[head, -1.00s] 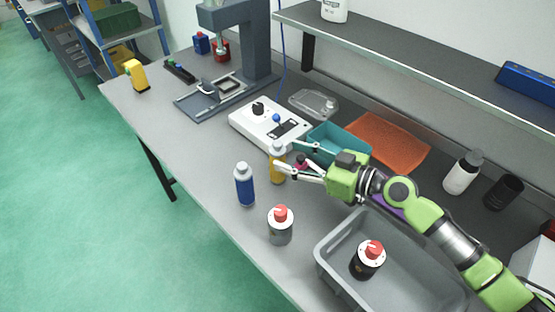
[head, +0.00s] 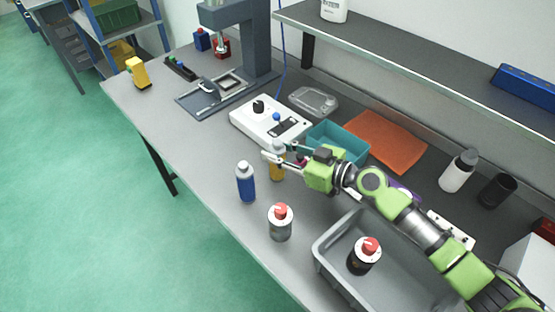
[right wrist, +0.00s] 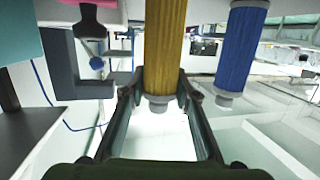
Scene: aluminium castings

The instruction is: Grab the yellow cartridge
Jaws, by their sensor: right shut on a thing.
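The yellow cartridge (head: 277,172) stands upright on the grey bench, with a pale cap. My right gripper (head: 277,154) is shut on it near its upper end, one finger on each side. In the right wrist view the cartridge (right wrist: 165,45) appears upside down between the fingertips (right wrist: 158,90), with its cap toward the palm. I cannot tell whether its base still touches the bench. My left gripper is not in view.
A blue bottle (head: 246,182) stands close left of the cartridge; it also shows in the wrist view (right wrist: 241,48). A red-topped container (head: 281,224) stands in front. A teal bin (head: 345,145) is behind the gripper, a grey tray (head: 330,262) front right.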

